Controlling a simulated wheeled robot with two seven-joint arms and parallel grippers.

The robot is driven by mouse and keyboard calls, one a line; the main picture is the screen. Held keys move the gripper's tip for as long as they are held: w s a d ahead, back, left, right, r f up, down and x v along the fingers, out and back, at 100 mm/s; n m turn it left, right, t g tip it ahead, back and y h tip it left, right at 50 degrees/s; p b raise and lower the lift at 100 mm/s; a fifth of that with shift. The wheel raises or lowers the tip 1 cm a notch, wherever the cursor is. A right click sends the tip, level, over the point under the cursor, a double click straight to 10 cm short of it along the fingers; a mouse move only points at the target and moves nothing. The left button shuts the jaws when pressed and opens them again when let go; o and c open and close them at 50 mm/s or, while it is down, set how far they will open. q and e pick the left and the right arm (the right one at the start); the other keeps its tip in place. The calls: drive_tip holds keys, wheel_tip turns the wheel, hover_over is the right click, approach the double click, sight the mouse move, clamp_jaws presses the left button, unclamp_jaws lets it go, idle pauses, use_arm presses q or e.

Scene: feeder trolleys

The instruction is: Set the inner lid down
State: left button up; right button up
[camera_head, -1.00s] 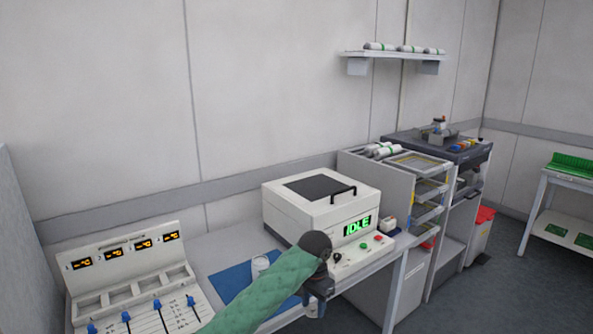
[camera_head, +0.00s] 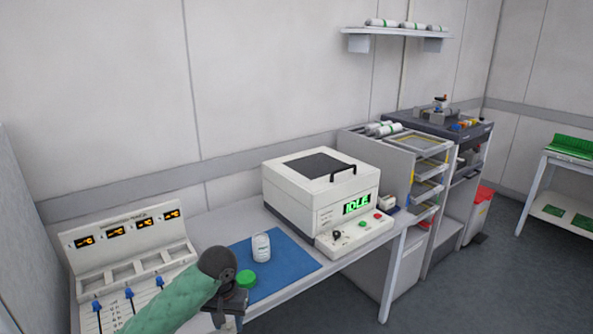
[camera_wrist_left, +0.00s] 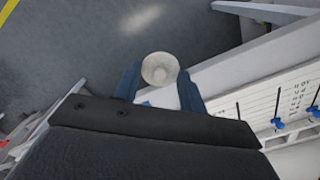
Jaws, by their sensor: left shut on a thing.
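The inner lid (camera_wrist_left: 160,69) is a pale, round, translucent disc between the two blue fingers of my left gripper (camera_wrist_left: 160,88) in the left wrist view. The gripper is shut on it and holds it over the bench edge, with the floor beyond. In the head view my left gripper (camera_head: 224,306) is at the front edge of the bench, and the lid is hidden there. A white jar (camera_head: 261,249) stands upright on the blue mat (camera_head: 290,266). A green screw lid (camera_head: 246,279) lies on the mat in front of it. My right gripper is out of view.
A white machine reading IDLE (camera_head: 318,196) stands right of the mat. A panel with orange displays and blue sliders (camera_head: 125,250) stands at the left. The mat's right part is clear. Shelves with trays (camera_head: 430,165) stand farther right.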

use_arm(q)
drive_tip(key=a, duration=0.1)
drive_tip(key=s+a, duration=0.1)
drive_tip(key=a+n, duration=0.1)
drive_tip(key=shift+s+a, duration=0.1)
drive_tip(key=shift+s, duration=0.2)
drive_tip(key=c, duration=0.4)
drive_tip(key=shift+f, duration=0.15)
clamp_jaws()
